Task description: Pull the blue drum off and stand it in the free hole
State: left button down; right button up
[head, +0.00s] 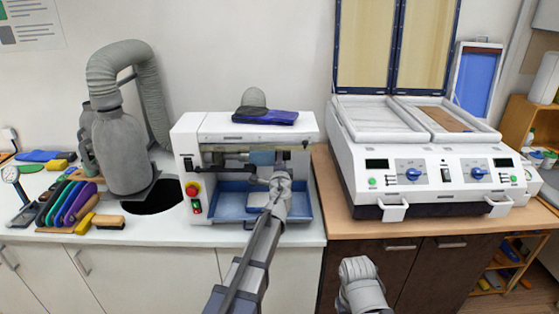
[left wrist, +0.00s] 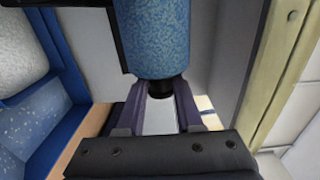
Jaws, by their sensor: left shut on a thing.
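The blue drum (head: 262,158) sits level inside the opening of the white grinding machine (head: 222,130), above its blue tray (head: 232,186). In the left wrist view the drum (left wrist: 153,38) is speckled blue, with a short black end piece (left wrist: 160,88) facing my gripper. My left gripper (head: 281,182) is at the drum's right end. In the left wrist view the fingers (left wrist: 160,100) are shut on either side of the black end piece. My right gripper (head: 360,270) is in front of the brown cabinet, away from the drum; its fingers are unclear. I cannot make out which hole is free.
A red and green switch (head: 193,198) is on the machine's left front. A dark round opening (head: 155,196) lies in the white counter beside a grey hose (head: 120,145). Brushes and coloured tools (head: 72,203) lie left. A white press (head: 430,165) stands right.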

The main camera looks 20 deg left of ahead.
pick_arm(q)
jog(key=shift+w+d, duration=0.1)
jog(key=shift+d, duration=0.15)
dwell(0.3)
jog(key=shift+w+d, duration=0.25)
jog(key=shift+d, duration=0.6)
jog(key=shift+w+d, duration=0.1)
jog(key=shift+d, duration=0.2)
jog(key=shift+w+d, duration=0.1)
jog(key=shift+d, duration=0.25)
jog(key=shift+w+d, duration=0.1)
jog(key=shift+d, duration=0.25)
jog(key=shift+w+d, duration=0.15)
jog(key=shift+d, duration=0.45)
jog(key=v, duration=1.5)
dwell(0.4)
dwell(0.5)
